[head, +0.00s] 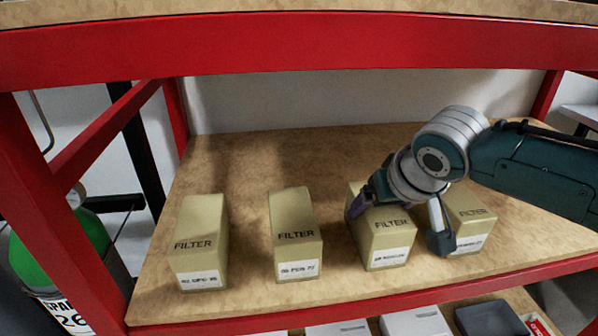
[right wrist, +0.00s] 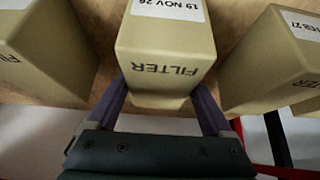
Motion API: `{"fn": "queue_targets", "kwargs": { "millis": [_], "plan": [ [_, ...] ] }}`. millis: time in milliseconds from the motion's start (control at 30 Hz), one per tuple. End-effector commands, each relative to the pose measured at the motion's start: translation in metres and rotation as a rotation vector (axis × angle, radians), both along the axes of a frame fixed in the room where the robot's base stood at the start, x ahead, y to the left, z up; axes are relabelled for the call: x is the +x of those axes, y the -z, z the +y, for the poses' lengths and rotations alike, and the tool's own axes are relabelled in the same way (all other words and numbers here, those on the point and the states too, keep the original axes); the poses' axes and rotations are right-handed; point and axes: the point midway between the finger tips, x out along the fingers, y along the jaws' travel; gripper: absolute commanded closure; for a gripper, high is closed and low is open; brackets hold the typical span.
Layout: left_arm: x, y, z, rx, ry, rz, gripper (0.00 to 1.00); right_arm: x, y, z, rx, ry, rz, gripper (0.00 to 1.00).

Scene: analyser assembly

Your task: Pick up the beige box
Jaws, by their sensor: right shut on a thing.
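Several beige boxes marked FILTER stand in a row on the wooden shelf (head: 247,260). My right gripper (head: 400,220) is at the third box from the left (head: 388,250), with a finger on each side of it. In the right wrist view this box (right wrist: 165,45), labelled 19 NOV 26, sits between the two purple fingers, and the gripper (right wrist: 160,100) is shut on it. The box looks upright; I cannot tell whether it is clear of the shelf. My left gripper is not in view.
Other beige boxes stand at the far left (head: 202,240), second from left (head: 295,235) and far right (head: 470,222), the last close beside my right gripper. A red beam (head: 300,45) crosses above. Grey and white items (head: 415,322) are on a lower level. Shelf behind the boxes is clear.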

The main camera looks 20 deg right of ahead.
Motion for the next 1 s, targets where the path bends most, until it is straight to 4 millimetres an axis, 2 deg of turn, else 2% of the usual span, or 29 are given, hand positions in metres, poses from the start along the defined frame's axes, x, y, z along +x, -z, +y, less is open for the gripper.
{"fn": "queue_targets", "kwargs": {
  "millis": [67,533,833,1000],
  "plan": [
    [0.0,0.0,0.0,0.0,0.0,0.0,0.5,0.0,0.0,0.0,0.0,0.0,0.0,0.43],
    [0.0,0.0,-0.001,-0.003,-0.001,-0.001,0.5,0.0,0.0,0.0,0.0,0.0,0.0,0.95],
    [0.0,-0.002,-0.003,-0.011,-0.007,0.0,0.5,0.001,-0.004,0.0,0.001,0.0,-0.002,0.95],
    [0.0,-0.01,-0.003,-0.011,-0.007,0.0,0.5,0.0,-0.02,0.0,0.0,-0.001,-0.003,0.95]
  ]
}}
